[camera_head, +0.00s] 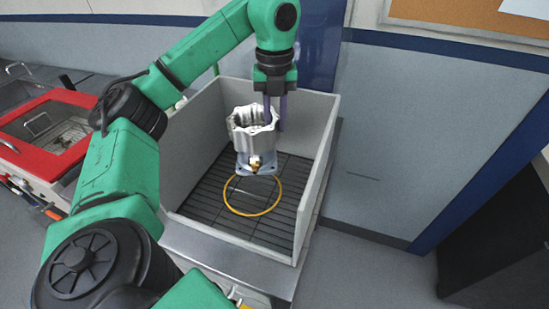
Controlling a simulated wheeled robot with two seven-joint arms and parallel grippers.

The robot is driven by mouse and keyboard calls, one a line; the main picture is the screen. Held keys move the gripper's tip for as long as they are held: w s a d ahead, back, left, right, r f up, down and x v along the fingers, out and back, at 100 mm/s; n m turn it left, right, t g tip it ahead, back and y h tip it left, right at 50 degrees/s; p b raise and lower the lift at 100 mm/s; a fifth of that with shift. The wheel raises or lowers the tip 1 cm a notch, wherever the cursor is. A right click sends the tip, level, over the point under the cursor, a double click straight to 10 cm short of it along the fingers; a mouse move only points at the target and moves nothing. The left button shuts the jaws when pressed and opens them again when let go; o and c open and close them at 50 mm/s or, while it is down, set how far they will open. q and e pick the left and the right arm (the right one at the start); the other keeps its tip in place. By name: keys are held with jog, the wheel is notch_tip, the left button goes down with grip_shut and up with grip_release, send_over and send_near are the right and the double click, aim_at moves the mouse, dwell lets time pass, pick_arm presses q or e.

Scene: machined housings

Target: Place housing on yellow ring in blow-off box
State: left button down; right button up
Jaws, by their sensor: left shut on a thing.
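The silver machined housing (254,143) is upright in the head view, with a scalloped open top. My left gripper (274,112) points down from above and is shut on the housing's upper right wall. The housing appears to hang above the yellow ring (231,210), over the ring's far part; the exact height is hard to judge. The ring lies on the dark slatted floor of the grey blow-off box (186,147). The housing's lower end hides the far part of the ring. My right gripper is not in view.
The box walls stand up around the slatted floor, with a lower metal ledge (225,256) at the front. A red-framed unit (60,128) stands at the left. Free floor (370,270) lies to the right of the box. A dark cabinet (500,230) stands at the far right.

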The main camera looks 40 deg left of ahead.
aim_at(267, 155)
pick_arm(q)
jog(key=f, duration=0.1)
jog(key=a+f+b, duration=0.1)
jog(key=f, duration=0.1)
jog(key=shift+s+a+b, duration=0.2)
jog(key=shift+s+b, duration=0.15)
jog(key=shift+s, duration=0.05)
jog(key=shift+s+a+f+p, duration=0.15)
jog(key=shift+s+f+p, duration=0.4)
jog(key=shift+s+f, duration=0.45)
jog(key=shift+w+d+f+p, duration=0.1)
jog(key=shift+d+f+p, duration=0.1)
jog(key=shift+f, duration=0.4)
jog(key=shift+w+d+f+p, duration=0.1)
jog(key=shift+d+f, duration=0.1)
jog(key=shift+f, duration=0.35)
jog(key=shift+w+f, duration=0.2)
jog(key=shift+f, duration=0.4)
jog(key=shift+w+f, duration=0.2)
jog(key=shift+f, duration=0.35)
jog(key=shift+s+a, duration=0.1)
jog(key=shift+s, duration=0.2)
jog(key=c, duration=0.8)
grip_release()
jog(key=shift+o, duration=0.2)
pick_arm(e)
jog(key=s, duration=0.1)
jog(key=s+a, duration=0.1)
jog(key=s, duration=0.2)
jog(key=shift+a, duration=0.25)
